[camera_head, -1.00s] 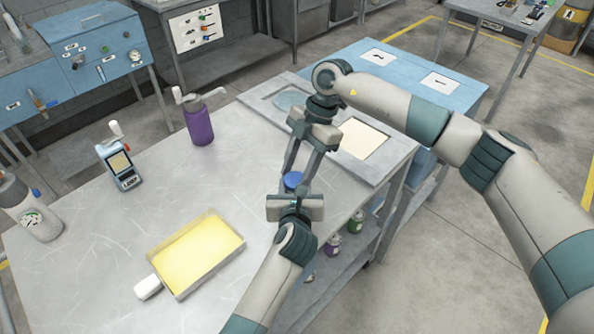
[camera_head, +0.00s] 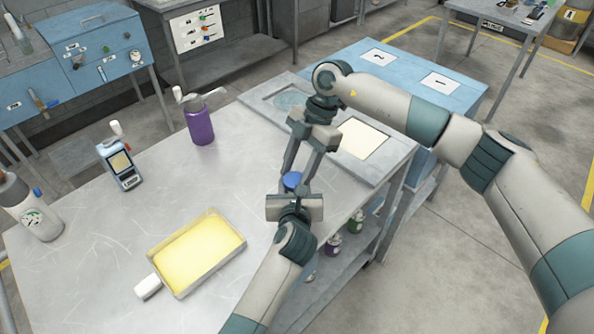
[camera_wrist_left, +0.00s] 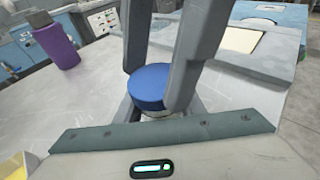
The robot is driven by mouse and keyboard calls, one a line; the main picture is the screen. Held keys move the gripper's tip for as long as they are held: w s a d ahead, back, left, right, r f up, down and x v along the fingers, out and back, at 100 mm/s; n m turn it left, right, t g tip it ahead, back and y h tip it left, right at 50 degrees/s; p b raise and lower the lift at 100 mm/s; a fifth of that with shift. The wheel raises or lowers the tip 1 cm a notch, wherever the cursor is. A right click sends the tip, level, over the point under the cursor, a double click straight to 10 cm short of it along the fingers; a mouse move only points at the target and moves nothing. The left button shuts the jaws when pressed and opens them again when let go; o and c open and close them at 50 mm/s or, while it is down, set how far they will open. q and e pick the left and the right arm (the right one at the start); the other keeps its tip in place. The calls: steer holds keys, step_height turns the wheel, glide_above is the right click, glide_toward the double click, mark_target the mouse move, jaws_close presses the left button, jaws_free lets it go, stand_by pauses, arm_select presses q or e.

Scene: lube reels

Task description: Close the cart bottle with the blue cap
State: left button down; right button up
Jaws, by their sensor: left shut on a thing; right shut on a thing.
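The blue cap (camera_head: 292,180) is between the two fingers of my right gripper (camera_head: 296,178), which comes down from above and is shut on it. In the left wrist view the blue cap (camera_wrist_left: 148,86) sits level, with a pale rim or neck just visible under it. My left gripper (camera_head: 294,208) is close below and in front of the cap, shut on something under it. That is probably the cart bottle, but its body is hidden by the gripper. I cannot tell how tightly the cap sits.
A yellow-filled tray (camera_head: 197,252), a purple bottle (camera_head: 199,121), a small meter (camera_head: 120,165) and a grey bottle (camera_head: 34,211) stand on the metal table. A framed panel (camera_head: 362,140) lies at the far right end. Small bottles (camera_head: 355,221) are on the shelf below.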

arm_select(q)
steer(key=shift+w+d+r, duration=0.1)
steer(key=shift+d+r, duration=0.1)
steer(key=shift+r, duration=0.4)
arm_select(e)
steer(key=shift+s+d+f, duration=0.1)
steer(key=shift+f, duration=0.35)
steer(key=shift+s+d+f, duration=0.1)
steer(key=shift+f, duration=0.35)
steer(key=o, duration=0.7)
arm_select(q)
steer(key=shift+w+a+f, duration=0.15)
steer(key=shift+a+f, duration=0.1)
steer(key=shift+f, duration=0.05)
arm_select(e)
steer(key=shift+w+v, duration=0.2)
steer(key=shift+v, duration=1.7)
steer(key=shift+d+r, duration=0.1)
steer(key=shift+r, duration=0.05)
arm_select(q)
steer(key=shift+f, duration=0.1)
arm_select(e)
steer(key=shift+s+r, duration=0.1)
steer(key=shift+r, duration=0.05)
arm_select(q)
steer(key=shift+d, duration=0.1)
arm_select(e)
steer(key=shift+a, duration=0.2)
steer(key=c, duration=1)
steer(key=shift+r, duration=0.1)
